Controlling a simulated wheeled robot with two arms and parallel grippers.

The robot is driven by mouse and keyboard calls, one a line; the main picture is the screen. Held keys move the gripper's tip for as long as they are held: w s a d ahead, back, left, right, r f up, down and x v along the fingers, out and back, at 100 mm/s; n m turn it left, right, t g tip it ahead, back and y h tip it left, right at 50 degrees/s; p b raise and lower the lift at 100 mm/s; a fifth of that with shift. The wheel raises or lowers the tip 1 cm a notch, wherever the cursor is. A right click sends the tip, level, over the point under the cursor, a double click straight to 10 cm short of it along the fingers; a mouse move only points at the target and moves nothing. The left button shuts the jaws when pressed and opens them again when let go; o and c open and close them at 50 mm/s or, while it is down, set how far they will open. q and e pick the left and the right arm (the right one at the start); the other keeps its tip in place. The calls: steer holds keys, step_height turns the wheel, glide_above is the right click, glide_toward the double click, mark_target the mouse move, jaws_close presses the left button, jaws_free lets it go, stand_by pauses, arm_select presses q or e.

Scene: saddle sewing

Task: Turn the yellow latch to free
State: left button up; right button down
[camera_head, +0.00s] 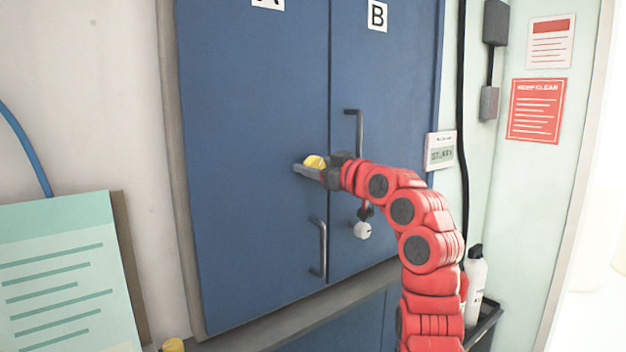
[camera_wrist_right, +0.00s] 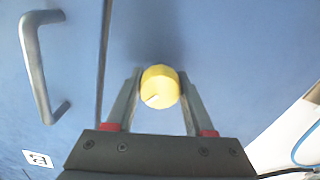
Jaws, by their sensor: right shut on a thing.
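The yellow latch (camera_head: 315,162) is a round knob on the blue door marked A, close to the seam with the door marked B. My right gripper (camera_head: 311,170) reaches it from the right and is shut on it. In the right wrist view the yellow latch (camera_wrist_right: 160,87) sits between the two fingers of my right gripper (camera_wrist_right: 160,100), with a small pale mark on its face. My left gripper is not in view.
Door A (camera_head: 255,120) has a handle (camera_head: 322,248) below the latch; door B (camera_head: 385,70) has a handle (camera_head: 357,130) above my arm. A white round knob (camera_head: 362,231) hangs below my wrist. A green board (camera_head: 65,275) stands at left, a bottle (camera_head: 476,275) at right.

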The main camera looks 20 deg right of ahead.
steer(key=n+b, duration=0.1)
steer(key=n, duration=0.1)
steer(key=shift+f+n, duration=0.15)
steer(key=shift+n, duration=0.15)
steer(key=shift+n+b, duration=0.6)
steer(key=shift+n, duration=1.2)
steer(key=shift+c, duration=1.4)
jaws_free()
steer(key=b+v, duration=0.3)
steer(key=v, duration=1.4)
steer(key=shift+s+b, duration=0.2)
steer(key=shift+b, duration=0.1)
